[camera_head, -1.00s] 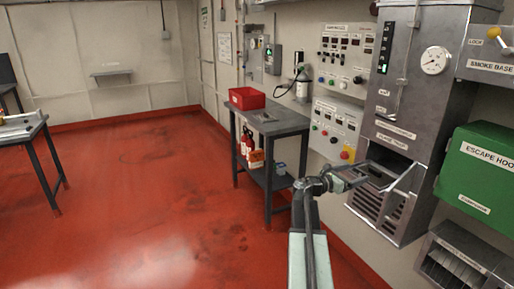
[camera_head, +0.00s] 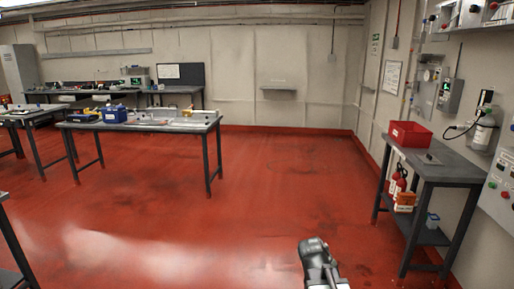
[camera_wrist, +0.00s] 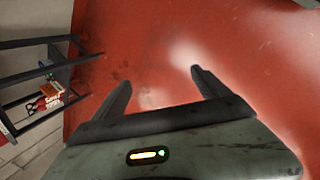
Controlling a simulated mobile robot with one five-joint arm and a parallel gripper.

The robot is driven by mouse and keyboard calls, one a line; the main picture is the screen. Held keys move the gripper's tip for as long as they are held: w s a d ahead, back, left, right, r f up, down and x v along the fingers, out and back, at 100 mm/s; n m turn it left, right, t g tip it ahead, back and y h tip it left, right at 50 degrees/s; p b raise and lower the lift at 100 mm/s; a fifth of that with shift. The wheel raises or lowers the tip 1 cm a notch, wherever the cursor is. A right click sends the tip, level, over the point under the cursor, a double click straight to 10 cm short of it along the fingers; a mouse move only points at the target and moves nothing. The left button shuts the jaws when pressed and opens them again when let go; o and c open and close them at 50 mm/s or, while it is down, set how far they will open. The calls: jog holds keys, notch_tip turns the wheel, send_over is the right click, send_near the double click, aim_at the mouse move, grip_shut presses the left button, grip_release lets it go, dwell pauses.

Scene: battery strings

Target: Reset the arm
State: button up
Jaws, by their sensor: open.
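My arm shows at the bottom of the head view as a dark, folded joint and a pale link, low over the red floor. My gripper (camera_wrist: 162,88) shows in the wrist view with its two dark fingers spread apart. Nothing is between the fingers, and only red floor lies beyond them. I cannot make out the fingertips in the head view.
A grey side table (camera_head: 446,169) with a red bin (camera_head: 409,135) stands at right against the wall. A workbench (camera_head: 142,127) with a blue box (camera_head: 114,115) stands at left. The red floor (camera_head: 280,190) between them is clear.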

jog(key=s+a+f+m+g+y, duration=0.2)
jog(key=s+a+m+y, duration=0.2)
jog(key=s+a+m, duration=0.4)
notch_tip(320, 180, up, 13)
jog(key=w+p, duration=0.2)
jog(key=p, duration=1.1)
jog(key=shift+a, duration=0.35)
